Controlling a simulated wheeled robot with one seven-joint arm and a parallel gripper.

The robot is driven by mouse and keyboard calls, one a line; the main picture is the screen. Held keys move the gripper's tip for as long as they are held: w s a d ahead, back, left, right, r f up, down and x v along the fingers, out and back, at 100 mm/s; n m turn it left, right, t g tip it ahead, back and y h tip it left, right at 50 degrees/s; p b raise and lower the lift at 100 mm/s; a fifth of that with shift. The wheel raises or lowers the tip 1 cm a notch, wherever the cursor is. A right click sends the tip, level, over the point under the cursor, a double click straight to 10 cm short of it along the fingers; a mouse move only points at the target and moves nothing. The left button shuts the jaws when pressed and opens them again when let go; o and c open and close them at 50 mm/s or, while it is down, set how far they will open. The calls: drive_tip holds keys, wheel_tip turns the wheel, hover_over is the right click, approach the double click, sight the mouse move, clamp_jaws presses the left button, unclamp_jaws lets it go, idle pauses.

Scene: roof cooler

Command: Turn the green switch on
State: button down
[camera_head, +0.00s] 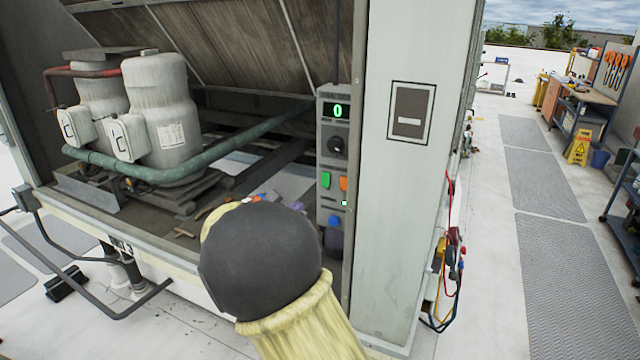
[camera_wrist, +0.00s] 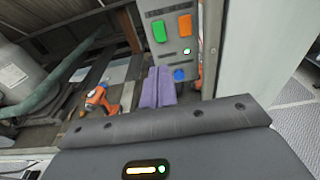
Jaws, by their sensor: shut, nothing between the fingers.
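The green switch (camera_head: 325,180) is a small upright green rectangle on the grey control panel (camera_head: 327,120), left of an orange switch (camera_head: 343,183). In the wrist view the green switch (camera_wrist: 159,31) is at top centre, just above my gripper in the picture, with the orange switch (camera_wrist: 185,25) on its right. My gripper (camera_wrist: 158,72) shows there as two purple fingers, shut together and empty. A gap to the panel cannot be judged. In the head view my arm's dark rounded part hides most of the gripper.
The panel also has a display reading 0 (camera_head: 338,111), a black dial (camera_head: 335,146), a small green light (camera_head: 344,203) and a blue button (camera_head: 333,221). A white post (camera_head: 400,200) stands right of it. Tanks (camera_head: 160,110), a green pipe (camera_head: 220,150) and an orange drill (camera_wrist: 98,99) lie left.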

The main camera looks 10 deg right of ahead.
drive_tip(key=shift+w+d, duration=0.1)
drive_tip(key=shift+d, duration=0.05)
drive_tip(key=p, duration=0.7)
approach(325, 187)
drive_tip(key=x, duration=0.6)
drive_tip(key=shift+r, duration=0.35)
drive_tip(key=shift+w+d+f, duration=0.2)
drive_tip(key=shift+w+d, duration=0.05)
drive_tip(key=shift+w, duration=0.1)
drive_tip(key=shift+f+b, duration=0.15)
drive_tip(key=shift+b, duration=0.15)
